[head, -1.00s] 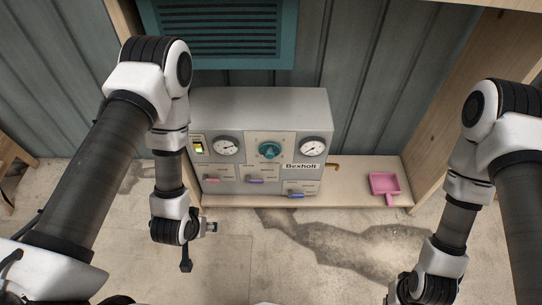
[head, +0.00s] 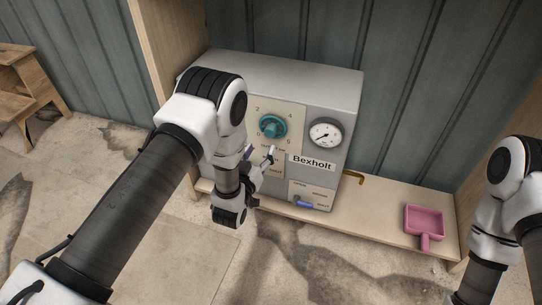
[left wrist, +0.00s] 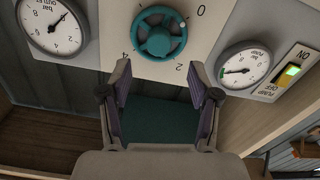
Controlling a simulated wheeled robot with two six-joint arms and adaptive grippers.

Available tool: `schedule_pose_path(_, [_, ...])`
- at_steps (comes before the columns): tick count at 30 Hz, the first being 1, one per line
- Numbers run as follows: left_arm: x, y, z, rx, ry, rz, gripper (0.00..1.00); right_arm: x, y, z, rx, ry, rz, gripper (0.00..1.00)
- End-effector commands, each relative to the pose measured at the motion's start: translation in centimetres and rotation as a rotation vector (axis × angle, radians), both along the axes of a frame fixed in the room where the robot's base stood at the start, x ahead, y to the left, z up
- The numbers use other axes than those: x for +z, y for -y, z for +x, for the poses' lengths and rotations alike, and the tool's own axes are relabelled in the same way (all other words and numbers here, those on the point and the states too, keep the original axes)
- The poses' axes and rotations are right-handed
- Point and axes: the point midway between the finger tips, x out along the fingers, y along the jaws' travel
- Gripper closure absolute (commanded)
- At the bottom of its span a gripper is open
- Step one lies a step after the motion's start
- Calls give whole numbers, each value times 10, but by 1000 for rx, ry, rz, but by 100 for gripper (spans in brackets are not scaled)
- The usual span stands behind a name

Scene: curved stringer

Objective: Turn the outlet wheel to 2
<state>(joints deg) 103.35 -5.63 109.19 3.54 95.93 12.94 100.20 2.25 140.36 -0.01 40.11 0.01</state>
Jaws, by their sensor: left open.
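The teal outlet wheel (head: 272,126) sits on a pale plate on the front of the grey machine (head: 340,85). Numbers ring it: 2 at upper left, 4 at upper right, 6 at lower right in the head view. My left gripper (head: 264,156) is open and empty, just below and in front of the wheel. In the left wrist view its fingertips (left wrist: 160,72) lie either side below the wheel, apart from it. My right gripper is out of frame.
The outlet gauge (head: 325,134) is right of the wheel; a pump gauge (left wrist: 242,66) and lit switch (left wrist: 290,74) show in the wrist view. A blue lever (head: 304,204) is lower on the front. A pink dustpan (head: 424,223) lies on the shelf (head: 385,219).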

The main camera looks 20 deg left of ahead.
Motion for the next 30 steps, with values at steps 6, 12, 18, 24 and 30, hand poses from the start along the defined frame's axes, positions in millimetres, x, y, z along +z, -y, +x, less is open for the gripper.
schedule_pose_path(6, [-2,1,22,0,4,0,38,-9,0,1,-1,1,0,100])
schedule_pose_path(12, [-3,2,60,1,3,1,38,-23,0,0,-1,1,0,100])
schedule_pose_path(18, [-2,2,78,1,-2,1,38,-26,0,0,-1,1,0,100])
schedule_pose_path(24, [-1,2,78,1,-2,1,42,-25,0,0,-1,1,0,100])
schedule_pose_path(30, [-1,2,78,1,-2,1,98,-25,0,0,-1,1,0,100])
